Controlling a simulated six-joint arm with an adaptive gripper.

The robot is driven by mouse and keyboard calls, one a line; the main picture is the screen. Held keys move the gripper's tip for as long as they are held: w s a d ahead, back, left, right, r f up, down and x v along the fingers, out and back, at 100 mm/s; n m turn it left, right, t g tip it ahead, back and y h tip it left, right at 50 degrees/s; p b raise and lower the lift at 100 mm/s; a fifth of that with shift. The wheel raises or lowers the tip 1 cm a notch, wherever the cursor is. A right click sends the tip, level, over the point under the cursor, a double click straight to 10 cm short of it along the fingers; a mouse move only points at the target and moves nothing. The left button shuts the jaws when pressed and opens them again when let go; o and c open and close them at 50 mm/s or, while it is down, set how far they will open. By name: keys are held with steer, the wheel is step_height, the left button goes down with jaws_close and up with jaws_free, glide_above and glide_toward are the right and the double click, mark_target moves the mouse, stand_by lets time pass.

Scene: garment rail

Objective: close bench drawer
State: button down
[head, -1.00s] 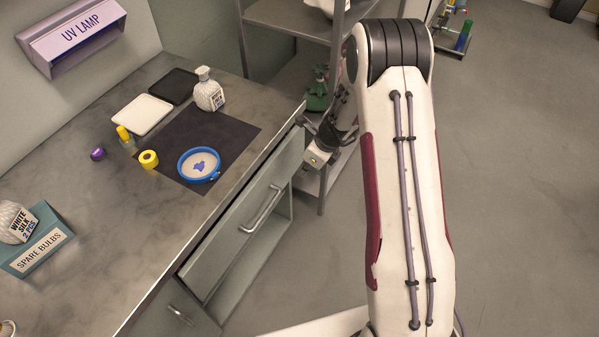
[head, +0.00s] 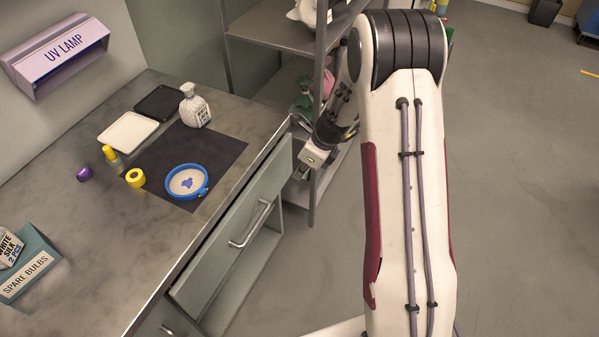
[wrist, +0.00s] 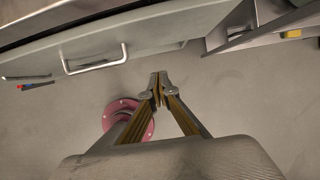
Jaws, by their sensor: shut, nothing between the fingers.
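The bench drawer has a grey-green front (head: 215,262) with a metal bar handle (head: 250,224). It stands a little out from the bench edge, with a dark gap along its top. The drawer front (wrist: 140,42) and its handle (wrist: 95,60) also cross the top of the wrist view. My gripper (head: 301,173) is by the far end of the drawer front, its fingertips hard to make out there. In the wrist view my gripper (wrist: 158,88) is shut and empty, its tips together over the floor. They show below and to the right of the handle.
The bench (head: 75,205) carries a white bottle (head: 194,106), a blue-rimmed dish (head: 187,181) and a spare bulbs box (head: 28,270). A metal shelf rack (head: 270,32) stands behind my gripper, close to it. The floor to the right is open.

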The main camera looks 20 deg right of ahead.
steer(key=d+f+t+y, duration=0.2)
steer(key=d+t+y, duration=0.1)
steer(key=d, duration=0.2)
steer(key=shift+d+f, duration=0.2)
steer(key=shift+d, duration=0.2)
stand_by(0.8)
steer(key=shift+f, duration=0.1)
glide_toward(278, 177)
steer(key=shift+x, duration=3.05)
